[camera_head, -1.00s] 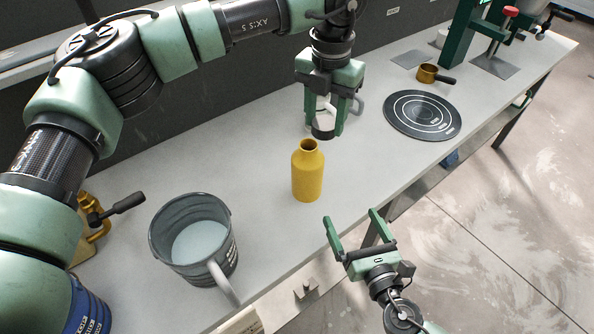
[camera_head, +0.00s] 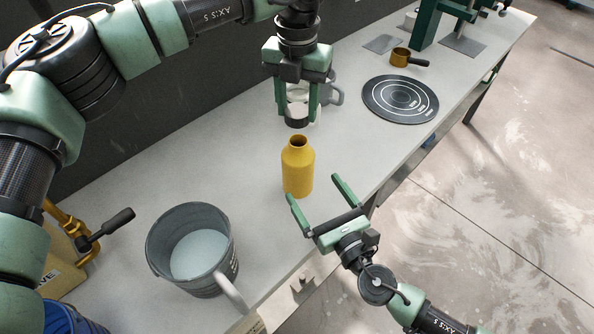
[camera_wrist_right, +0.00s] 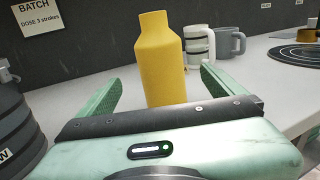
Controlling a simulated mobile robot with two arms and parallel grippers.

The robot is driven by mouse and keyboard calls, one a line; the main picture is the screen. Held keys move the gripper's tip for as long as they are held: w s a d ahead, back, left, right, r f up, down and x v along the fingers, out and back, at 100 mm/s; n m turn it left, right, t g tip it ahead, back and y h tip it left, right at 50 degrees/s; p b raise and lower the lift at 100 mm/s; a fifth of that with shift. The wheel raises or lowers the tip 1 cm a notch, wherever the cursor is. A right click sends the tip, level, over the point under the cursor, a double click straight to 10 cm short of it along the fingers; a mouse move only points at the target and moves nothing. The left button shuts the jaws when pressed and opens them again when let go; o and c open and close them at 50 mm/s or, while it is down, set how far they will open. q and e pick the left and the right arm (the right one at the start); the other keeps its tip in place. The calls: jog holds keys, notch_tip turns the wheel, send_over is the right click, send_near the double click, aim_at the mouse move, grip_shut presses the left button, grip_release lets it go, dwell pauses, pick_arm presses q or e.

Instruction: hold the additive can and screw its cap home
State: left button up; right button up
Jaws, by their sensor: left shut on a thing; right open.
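The additive can (camera_head: 298,172) is a yellow bottle with an open neck, standing upright on the bench. In the right wrist view the can (camera_wrist_right: 160,62) shows between and beyond my right fingers. My left gripper (camera_head: 297,113) is above the can's mouth, pointing down, shut on a small dark cap (camera_head: 297,122). The cap is apart from the neck. My right gripper (camera_head: 315,190) is open and empty at the bench's front edge, its fingers pointing toward the can. I cannot tell whether its left finger touches the can.
A grey bucket (camera_head: 159,236) of pale liquid stands front left. A white mug (camera_wrist_right: 197,42) and a grey mug (camera_wrist_right: 229,43) stand behind the can. A dark round plate (camera_head: 378,108) and a small brass pot (camera_head: 400,57) lie to the right. Bench around the can is clear.

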aim_at(299, 166)
pick_arm(q)
jog(key=shift+d, duration=0.1)
pick_arm(e)
jog(key=x, duration=0.9)
jog(key=shift+w, duration=0.1)
grip_shut()
pick_arm(q)
jog(key=shift+f, duration=2.5)
jog(key=shift+f, duration=0.1)
jog(key=shift+f, duration=0.8)
jog(key=shift+f, duration=0.6)
